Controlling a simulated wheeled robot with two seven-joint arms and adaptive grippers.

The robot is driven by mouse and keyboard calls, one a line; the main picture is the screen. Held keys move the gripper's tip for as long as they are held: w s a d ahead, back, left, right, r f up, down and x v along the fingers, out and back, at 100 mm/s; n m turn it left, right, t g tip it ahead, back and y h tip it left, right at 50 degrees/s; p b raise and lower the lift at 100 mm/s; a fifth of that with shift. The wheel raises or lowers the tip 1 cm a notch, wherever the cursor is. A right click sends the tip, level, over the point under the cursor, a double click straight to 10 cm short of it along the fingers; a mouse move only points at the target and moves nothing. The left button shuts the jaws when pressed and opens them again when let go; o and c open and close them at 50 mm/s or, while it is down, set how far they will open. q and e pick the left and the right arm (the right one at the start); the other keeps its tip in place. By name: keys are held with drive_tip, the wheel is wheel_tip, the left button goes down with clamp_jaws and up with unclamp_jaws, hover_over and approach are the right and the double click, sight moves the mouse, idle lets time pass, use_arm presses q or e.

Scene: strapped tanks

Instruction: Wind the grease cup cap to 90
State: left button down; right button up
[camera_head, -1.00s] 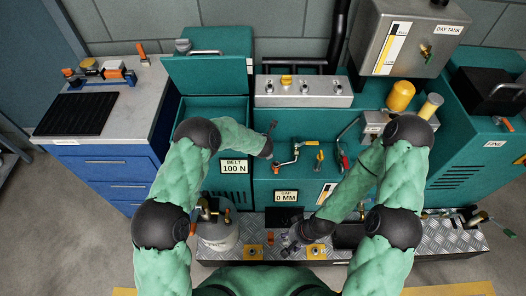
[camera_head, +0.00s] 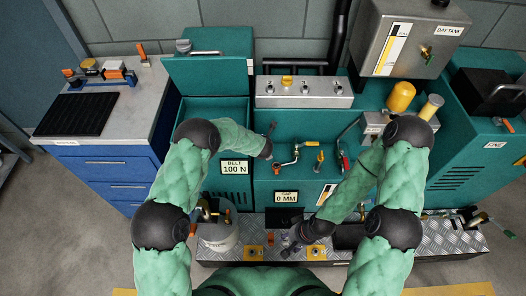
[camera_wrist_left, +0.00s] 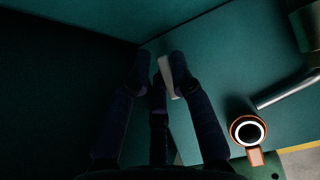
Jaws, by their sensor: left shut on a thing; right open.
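My left gripper (camera_wrist_left: 160,58) is shut on a thin pale piece (camera_wrist_left: 170,78) in the dark left wrist view. I cannot tell whether this piece belongs to the grease cup cap. In the head view the left gripper (camera_head: 272,129) shows only as a small dark shape past the green forearm, over the teal machine. My right gripper (camera_head: 290,243) is open, low over the front step, with nothing seen between its fingers. I cannot make out the grease cup cap or any scale reading for certain.
The teal machine (camera_head: 215,72) has an open lid at left. Signs read BELT 100 N (camera_head: 234,167) and GAP 0 MM (camera_head: 286,197). A yellow-handled valve (camera_head: 306,144) is right of the left hand. An orange ring (camera_wrist_left: 236,130) shows in the left wrist view. A blue cabinet (camera_head: 103,170) stands left.

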use_arm(q)
drive_tip(key=shift+w+d+r, duration=0.3)
drive_tip(key=shift+d+r, duration=0.05)
drive_tip(key=shift+r, duration=0.1)
drive_tip(key=shift+f+m+h+b, duration=0.1)
drive_tip(key=shift+m+h+b, duration=0.25)
drive_tip(key=shift+b, duration=0.25)
drive_tip(key=c, duration=1.5)
unclamp_jaws()
drive_tip(key=o, duration=0.3)
drive_tip(key=shift+d, duration=0.1)
drive_tip(key=shift+s+f, duration=0.15)
drive_tip(key=shift+s+f, duration=0.15)
drive_tip(key=shift+s, duration=0.05)
drive_tip(key=p+v, duration=0.1)
drive_tip(key=v, duration=0.7)
drive_tip(key=shift+a, duration=0.2)
